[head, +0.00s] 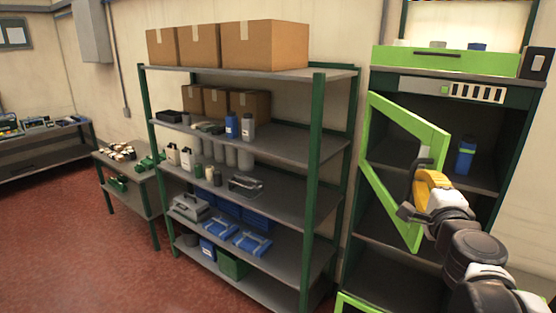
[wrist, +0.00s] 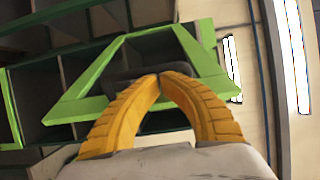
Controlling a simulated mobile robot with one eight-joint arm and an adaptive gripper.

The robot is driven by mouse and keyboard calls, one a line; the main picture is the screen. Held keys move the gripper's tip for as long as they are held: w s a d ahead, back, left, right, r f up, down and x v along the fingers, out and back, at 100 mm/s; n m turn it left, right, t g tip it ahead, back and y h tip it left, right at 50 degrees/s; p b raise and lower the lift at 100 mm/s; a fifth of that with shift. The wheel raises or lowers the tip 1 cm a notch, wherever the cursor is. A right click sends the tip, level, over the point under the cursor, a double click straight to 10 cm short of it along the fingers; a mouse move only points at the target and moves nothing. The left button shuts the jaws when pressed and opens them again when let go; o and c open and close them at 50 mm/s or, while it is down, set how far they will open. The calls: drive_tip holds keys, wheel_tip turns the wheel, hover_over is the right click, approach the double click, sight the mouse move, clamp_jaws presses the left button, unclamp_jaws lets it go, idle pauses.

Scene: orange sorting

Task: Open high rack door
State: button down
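The high rack door (head: 424,133) is a bright green frame on the tall rack at the right in the head view. It stands open, swung out to the left, with the shelf behind it exposed. In the wrist view the door frame (wrist: 75,110) spreads behind my fingers. My gripper (head: 421,178) is at the door's free right side. In the wrist view the yellow fingertips of my gripper (wrist: 160,75) meet in front of a dark bar (wrist: 123,75), apparently the door handle. I cannot tell whether the fingers hold it.
A blue bottle (head: 466,155) stands on the rack's shelf behind the door. A lower green door edge (head: 352,304) shows beneath. A grey shelf unit (head: 290,135) with boxes and bottles stands close on the left. Red floor (head: 90,235) is clear at the front left.

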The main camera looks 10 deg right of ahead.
drive_tip(key=w+a+b, duration=0.2)
drive_tip(key=w+a, duration=0.4)
drive_tip(key=a, duration=0.4)
drive_tip(key=w+a+m+h+b, duration=0.1)
drive_tip(key=w+a, duration=0.4)
drive_tip(key=a, duration=0.5)
drive_tip(key=w+a+h+b, duration=0.1)
drive_tip(key=w+a+b, duration=0.2)
drive_tip(key=w+a, duration=0.3)
drive_tip(key=a, duration=0.5)
drive_tip(key=shift+w+m+g, duration=0.35)
drive_tip(key=shift+m+g, duration=0.05)
drive_tip(key=shift+f, duration=0.1)
